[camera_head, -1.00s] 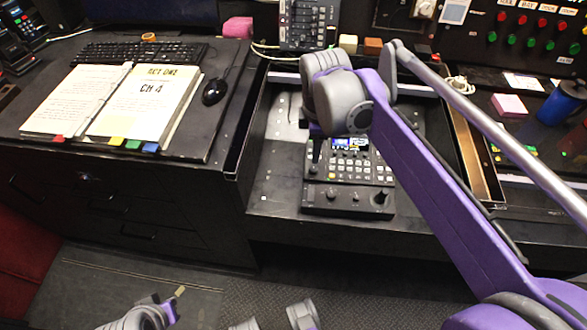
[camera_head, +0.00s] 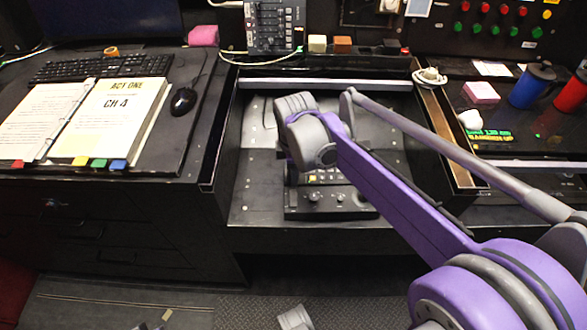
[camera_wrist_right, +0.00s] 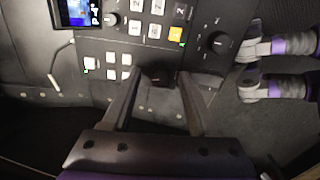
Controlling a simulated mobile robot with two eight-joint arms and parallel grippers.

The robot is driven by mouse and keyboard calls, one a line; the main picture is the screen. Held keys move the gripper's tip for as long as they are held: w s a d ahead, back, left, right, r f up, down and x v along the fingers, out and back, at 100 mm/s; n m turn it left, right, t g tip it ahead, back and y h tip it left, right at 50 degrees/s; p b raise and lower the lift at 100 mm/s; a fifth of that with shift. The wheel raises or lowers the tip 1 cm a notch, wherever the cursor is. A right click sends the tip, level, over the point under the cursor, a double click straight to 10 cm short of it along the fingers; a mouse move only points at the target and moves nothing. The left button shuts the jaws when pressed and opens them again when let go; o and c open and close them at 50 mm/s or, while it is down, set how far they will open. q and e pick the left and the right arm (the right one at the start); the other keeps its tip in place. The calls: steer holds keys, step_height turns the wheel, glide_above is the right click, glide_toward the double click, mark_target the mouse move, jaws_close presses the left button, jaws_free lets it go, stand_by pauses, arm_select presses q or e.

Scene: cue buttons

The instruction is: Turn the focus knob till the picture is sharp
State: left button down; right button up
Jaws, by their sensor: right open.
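The black control panel (camera_head: 296,208) sits in the desk recess in the head view. Two dark knobs show on its front strip, a left one (camera_head: 314,197) and a right one (camera_head: 361,197). My right gripper (camera_wrist_right: 158,76) is open, its fingers low over the panel. A dark knob-like part (camera_wrist_right: 156,74) lies between the fingertips; I cannot tell if they touch it. A round knob with a white mark (camera_wrist_right: 220,43) is right of the fingers. Part of a lit screen (camera_wrist_right: 76,12) shows at top left; its sharpness is unclear. My right wrist hides the screen in the head view.
An open binder (camera_head: 105,118), a mouse (camera_head: 183,101) and a keyboard (camera_head: 100,66) lie on the left desk. A mixer (camera_head: 274,27) stands behind the recess. A blue cup (camera_head: 531,87) and pink notes (camera_head: 481,92) are at right. Recess walls flank the panel.

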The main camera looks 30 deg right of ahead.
jaws_close()
steer(key=shift+r+m+p, duration=0.2)
steer(key=shift+m+p, duration=0.65)
steer(key=shift+m, duration=0.35)
steer(key=shift+f+m+p, duration=0.2)
steer(key=shift+m+p, duration=0.25)
steer(key=shift+m, duration=0.85)
jaws_free()
steer(key=shift+r, duration=0.1)
step_height(320, 180, up, 10)
steer(key=s+p, duration=0.1)
steer(key=p, duration=0.1)
steer(key=shift+s+a+r, duration=0.25)
steer(key=shift+a, duration=0.1)
